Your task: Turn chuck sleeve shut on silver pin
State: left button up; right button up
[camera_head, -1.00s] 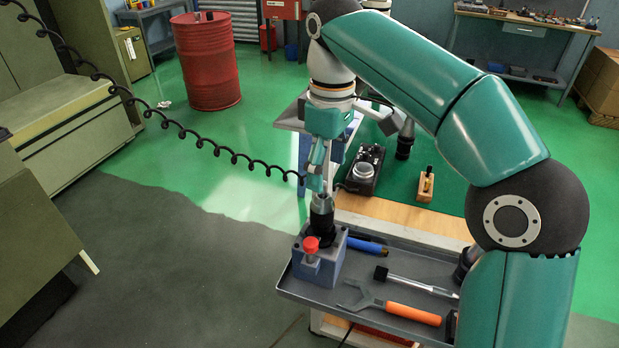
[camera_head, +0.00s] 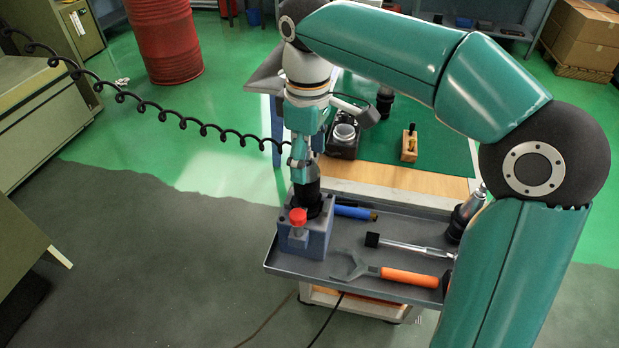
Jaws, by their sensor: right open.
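The black chuck (camera_head: 307,201) stands upright in a blue-grey block (camera_head: 306,243) with a red knob (camera_head: 298,217), at the left end of the grey tray. My right gripper (camera_head: 301,168) points down at the chuck's upper end, open. Its fingers overlap the chuck's upper part in the picture, and I cannot tell whether they touch it. The silver pin cannot be clearly made out; the fingers cover the chuck's top. My left gripper is not in view.
The grey tray (camera_head: 345,275) holds a blue-handled tool (camera_head: 352,212), a black-headed tool (camera_head: 405,245) and an orange-handled wrench (camera_head: 405,276). A black-and-silver object (camera_head: 465,215) stands at its right. Behind lies a green mat (camera_head: 440,150) with small items. A coiled cable (camera_head: 165,119) hangs at left.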

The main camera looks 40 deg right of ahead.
aim_at(308, 175)
jog(key=shift+f, duration=2.25)
jog(key=c, duration=1.1)
jog(key=shift+d, duration=0.15)
jog(key=shift+c, duration=0.3)
jog(key=shift+m, duration=0.4)
jog(key=m, duration=0.3)
jog(key=shift+a+p, duration=0.2)
jog(key=shift+p, duration=0.2)
jog(key=m, duration=0.5)
jog(key=shift+a+p, duration=0.1)
jog(key=shift+p, duration=0.3)
jog(key=shift+m, duration=0.3)
